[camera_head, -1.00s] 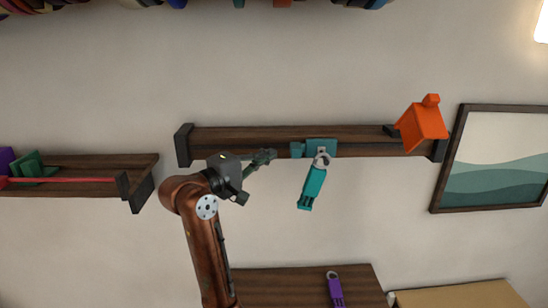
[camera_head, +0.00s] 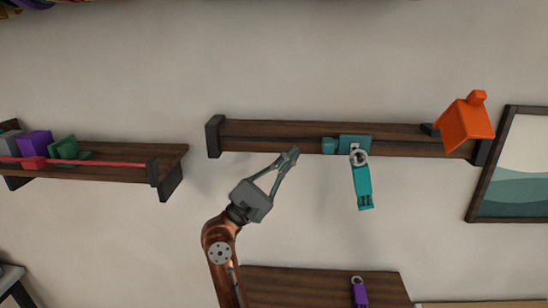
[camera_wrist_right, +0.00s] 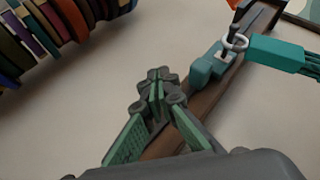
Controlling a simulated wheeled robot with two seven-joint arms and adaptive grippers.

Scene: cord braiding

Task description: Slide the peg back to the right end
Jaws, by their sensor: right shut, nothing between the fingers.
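The teal peg (camera_head: 354,144) sits on the dark wooden wall rail (camera_head: 270,136), right of the rail's middle. A teal tag (camera_head: 362,187) hangs from it by a grey ring. My right gripper (camera_head: 290,155) is shut and empty, left of the peg and apart from it, by the rail's lower edge. In the right wrist view its closed fingertips (camera_wrist_right: 157,82) overlap the rail, with the teal peg (camera_wrist_right: 208,66) and its ring beyond them. My left gripper is not in view.
An orange house-shaped block (camera_head: 466,124) is at the rail's right end, beside a framed picture (camera_head: 515,165). A left shelf (camera_head: 110,172) holds coloured blocks and a red bar. A lower wooden surface with a purple tag (camera_head: 359,292) is below. The wall between is clear.

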